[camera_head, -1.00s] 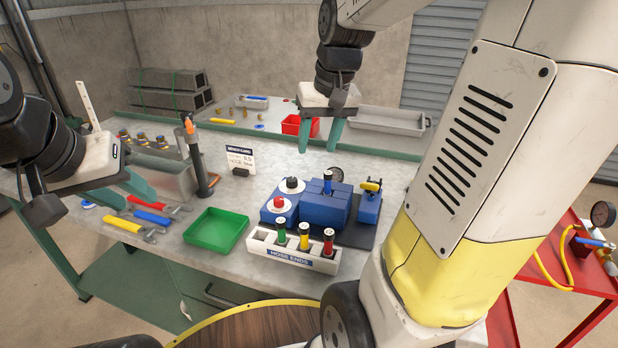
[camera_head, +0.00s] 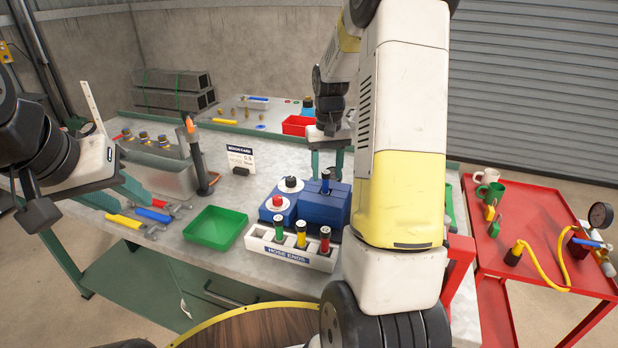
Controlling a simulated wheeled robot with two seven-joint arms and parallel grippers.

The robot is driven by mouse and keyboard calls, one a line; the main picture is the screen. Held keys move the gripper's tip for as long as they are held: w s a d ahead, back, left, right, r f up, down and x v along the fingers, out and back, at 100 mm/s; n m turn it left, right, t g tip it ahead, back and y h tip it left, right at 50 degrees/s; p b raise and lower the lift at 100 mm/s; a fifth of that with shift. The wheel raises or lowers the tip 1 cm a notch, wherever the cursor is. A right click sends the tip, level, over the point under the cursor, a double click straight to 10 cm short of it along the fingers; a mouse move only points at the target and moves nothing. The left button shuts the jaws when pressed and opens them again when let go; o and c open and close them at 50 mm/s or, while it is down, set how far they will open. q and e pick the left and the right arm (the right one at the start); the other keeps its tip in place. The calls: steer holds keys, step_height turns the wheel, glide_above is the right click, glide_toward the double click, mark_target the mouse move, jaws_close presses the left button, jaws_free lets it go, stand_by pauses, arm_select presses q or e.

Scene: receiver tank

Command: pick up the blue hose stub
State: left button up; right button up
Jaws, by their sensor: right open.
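The blue hose stub (camera_head: 326,183) stands upright on top of the blue block (camera_head: 322,208), with a dark upper end. My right gripper (camera_head: 327,166) is open, its two green fingers pointing down just above or behind the stub. I cannot tell whether the stub is between the fingers. My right arm crosses the right-centre and hides what is right of the block. The white HOSE ENDS rack (camera_head: 290,254) in front holds green, yellow and red stubs; its leftmost slot is empty. My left gripper (camera_head: 122,194) hangs over the bench's left side, open and empty.
A green tray (camera_head: 215,228) lies left of the rack, with hand tools (camera_head: 150,216) beyond it. A card (camera_head: 241,160) and an upright black tool (camera_head: 199,160) stand behind. A red cart (camera_head: 525,255) with mugs and a gauge stands at right.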

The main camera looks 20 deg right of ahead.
mark_target(325, 192)
step_height(325, 192, down, 4)
steer(key=shift+a+f, duration=0.1)
jaws_close()
stand_by(0.4)
